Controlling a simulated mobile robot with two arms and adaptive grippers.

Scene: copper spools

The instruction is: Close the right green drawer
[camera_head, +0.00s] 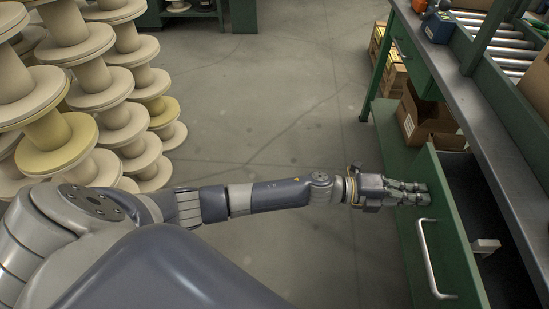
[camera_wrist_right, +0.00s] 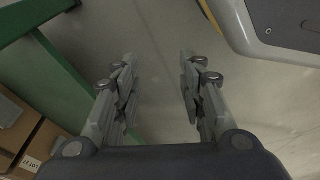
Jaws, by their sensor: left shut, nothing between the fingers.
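The right green drawer (camera_head: 459,267) is pulled open from under the workbench at the right of the head view. Its front panel faces my arm and carries a pale bar handle (camera_head: 428,260). The dark drawer interior shows behind the panel. My left gripper (camera_head: 425,193) is shut and empty, with its fingertips at the panel's face near the upper edge, beyond the handle. I cannot tell whether they touch the panel. My right gripper (camera_wrist_right: 158,85) is open and empty in the right wrist view, with bare floor between its fingers.
The workbench (camera_head: 466,112) has a metal edge and a roller conveyor (camera_head: 510,58) on top. A cardboard box (camera_head: 427,122) sits under it, and another closed drawer (camera_head: 408,57) is farther along. Stacked spools (camera_head: 85,80) stand at left. The middle floor is clear.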

